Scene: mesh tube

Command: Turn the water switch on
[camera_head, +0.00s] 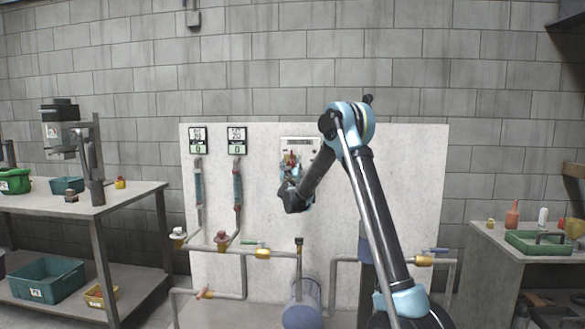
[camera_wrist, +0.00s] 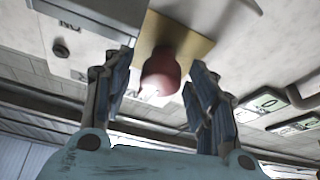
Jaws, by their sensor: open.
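A red knob (camera_wrist: 160,72) sits on a yellow plate (camera_wrist: 190,42) beside a grey box with lettering (camera_wrist: 75,25) in the wrist view; I take it to be the switch. My gripper (camera_wrist: 160,82) is open, with one finger on each side of the knob. I cannot tell whether the fingers touch it. In the head view, my gripper (camera_head: 291,170) is in front of the lower part of the control box (camera_head: 301,143) on the white panel. The arm and gripper partly cover the box, and the knob's setting cannot be read.
Two pipes with gauges and signs (camera_head: 237,141) stand left of the box. Pipes with yellow valves (camera_head: 263,253) run below, near a blue-grey cylinder (camera_head: 302,306). A workbench (camera_head: 130,196) is at left and a table (camera_head: 490,240) at right.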

